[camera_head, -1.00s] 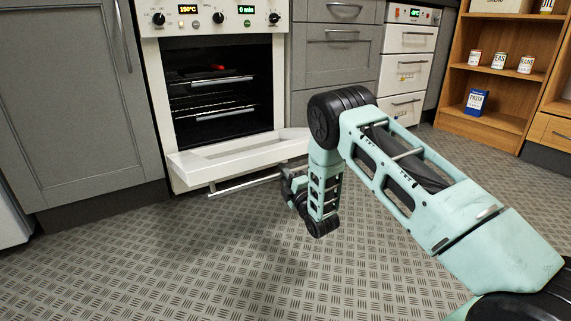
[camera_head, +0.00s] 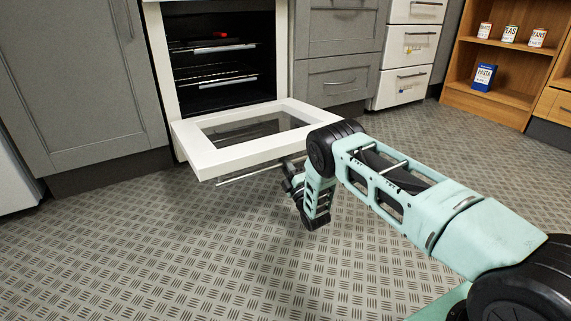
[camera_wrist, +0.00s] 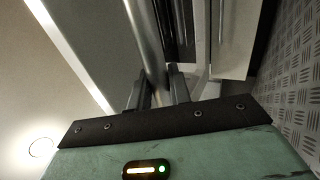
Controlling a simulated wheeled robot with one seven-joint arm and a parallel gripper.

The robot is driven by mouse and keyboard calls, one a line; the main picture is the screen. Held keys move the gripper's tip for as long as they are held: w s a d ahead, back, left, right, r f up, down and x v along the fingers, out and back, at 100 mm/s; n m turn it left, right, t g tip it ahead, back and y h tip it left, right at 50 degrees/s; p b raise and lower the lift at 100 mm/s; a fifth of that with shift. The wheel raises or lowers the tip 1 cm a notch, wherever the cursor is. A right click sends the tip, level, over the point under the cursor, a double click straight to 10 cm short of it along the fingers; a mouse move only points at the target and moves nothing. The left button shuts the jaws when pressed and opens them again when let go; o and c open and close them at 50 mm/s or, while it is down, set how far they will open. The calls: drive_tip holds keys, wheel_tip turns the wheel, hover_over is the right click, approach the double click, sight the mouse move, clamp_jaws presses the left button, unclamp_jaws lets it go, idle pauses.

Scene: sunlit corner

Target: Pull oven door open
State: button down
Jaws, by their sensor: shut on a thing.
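The white oven door (camera_head: 190,148) is folded down, nearly flat, in front of the dark oven cavity (camera_head: 222,60). A metal handle bar (camera_head: 245,173) runs along the door's outer edge. My gripper (camera_head: 290,171) is at the right end of this bar, low above the floor. In the wrist view the bar (camera_wrist: 143,40) passes between the two fingers of my gripper (camera_wrist: 160,92), which are shut on it. In the head view my arm hides the door's right front corner.
Grey cabinets (camera_head: 75,75) stand left of the oven, and grey drawers (camera_head: 338,75) stand to its right. A white drawer unit (camera_head: 404,70) and a wooden shelf (camera_head: 505,105) with cans are farther right. The patterned floor (camera_head: 150,260) in front is clear.

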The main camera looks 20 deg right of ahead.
drive_tip(key=shift+r, duration=0.1)
drive_tip(key=c, duration=1.3)
unclamp_jaws()
drive_tip(key=shift+c, duration=0.2)
drive_tip(key=p+v, duration=1.2)
drive_tip(key=p, duration=0.1)
